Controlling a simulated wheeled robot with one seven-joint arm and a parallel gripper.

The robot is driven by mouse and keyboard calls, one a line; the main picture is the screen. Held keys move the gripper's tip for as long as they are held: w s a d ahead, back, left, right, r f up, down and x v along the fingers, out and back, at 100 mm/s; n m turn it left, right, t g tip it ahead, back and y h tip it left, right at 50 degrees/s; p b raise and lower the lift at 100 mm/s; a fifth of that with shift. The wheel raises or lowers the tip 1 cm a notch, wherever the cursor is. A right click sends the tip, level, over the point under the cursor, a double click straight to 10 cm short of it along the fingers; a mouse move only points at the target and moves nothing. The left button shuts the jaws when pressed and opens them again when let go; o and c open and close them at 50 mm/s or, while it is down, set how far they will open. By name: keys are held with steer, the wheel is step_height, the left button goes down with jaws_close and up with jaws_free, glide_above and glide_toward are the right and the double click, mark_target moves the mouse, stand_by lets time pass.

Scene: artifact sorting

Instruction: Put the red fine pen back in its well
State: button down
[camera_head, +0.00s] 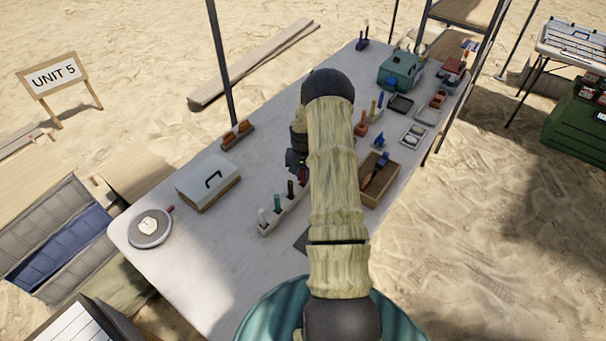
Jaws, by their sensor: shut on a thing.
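A pale pen stand (268,230) with a row of wells sits on the table left of my arm. It holds a white pen (262,217), a green pen (277,203) and a dark pen (291,189). My gripper (298,168) is over the far end of the stand, partly hidden behind my arm. It is shut on the red fine pen (303,174), of which only a small dark red patch shows. The arm hides the pen's tip and the far end of the stand, so I cannot tell whether the pen touches a well.
The white table (190,240) holds a lidded box (208,182) and a round dish (150,228) at left. A wooden tray (378,196) lies right of my arm. Small upright tools, trays and a teal case (400,70) stand farther back. The table's front left is clear.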

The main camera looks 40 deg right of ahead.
steer(key=shift+f, duration=0.2)
steer(key=c, duration=1.4)
jaws_free()
steer(key=shift+r, duration=0.1)
steer(key=shift+o, duration=0.2)
step_height(320, 180, up, 12)
steer(key=b, duration=0.2)
steer(key=shift+r+b, duration=0.15)
steer(key=shift+b, duration=0.15)
steer(key=s+a+r+n, duration=0.1)
steer(key=a+r+n, duration=0.1)
steer(key=a+r, duration=0.45)
steer(key=s+a+r+n+t, duration=0.1)
steer(key=s+a+r+n, duration=0.1)
steer(key=s+a, duration=0.7)
steer(key=s+a+r+n+t, duration=0.1)
steer(key=s+a+r+n, duration=0.2)
steer(key=s+a, duration=0.6)
steer(key=a+n, duration=0.1)
steer(key=a, duration=0.1)
steer(key=shift+s+a+t, duration=0.25)
steer(key=shift+a+t, duration=0.05)
steer(key=shift+a, duration=0.1)
